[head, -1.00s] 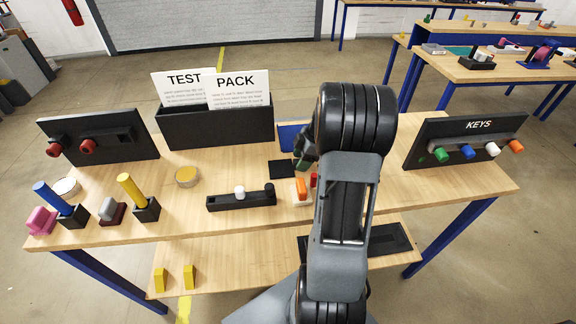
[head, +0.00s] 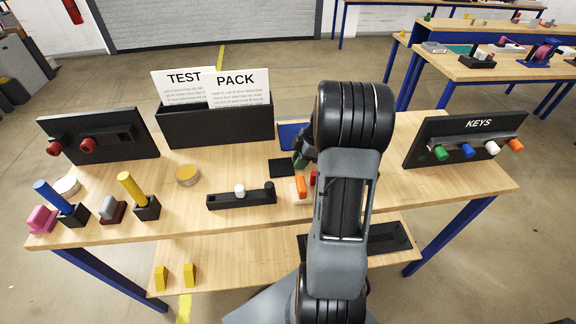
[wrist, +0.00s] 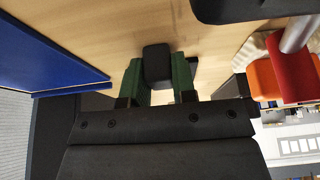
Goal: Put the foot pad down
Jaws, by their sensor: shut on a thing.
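The foot pad (wrist: 157,62) is a small black block with rounded edges. In the wrist view it sits between the two green fingers of my gripper (wrist: 157,76), which is shut on it. The wood of the table shows beyond the pad; I cannot tell whether the pad touches it. In the head view my gripper (head: 303,152) is over the back middle of the table, partly hidden by my arm, and the pad cannot be made out there. A flat black square (head: 281,168) lies on the table just left of my gripper.
A blue panel (head: 293,134) lies behind my gripper and shows at left in the wrist view (wrist: 45,45). An orange piece (head: 301,187) and a red piece (head: 313,179) stand in front. A black slotted bar (head: 240,200) and the TEST/PACK box (head: 215,127) are to the left.

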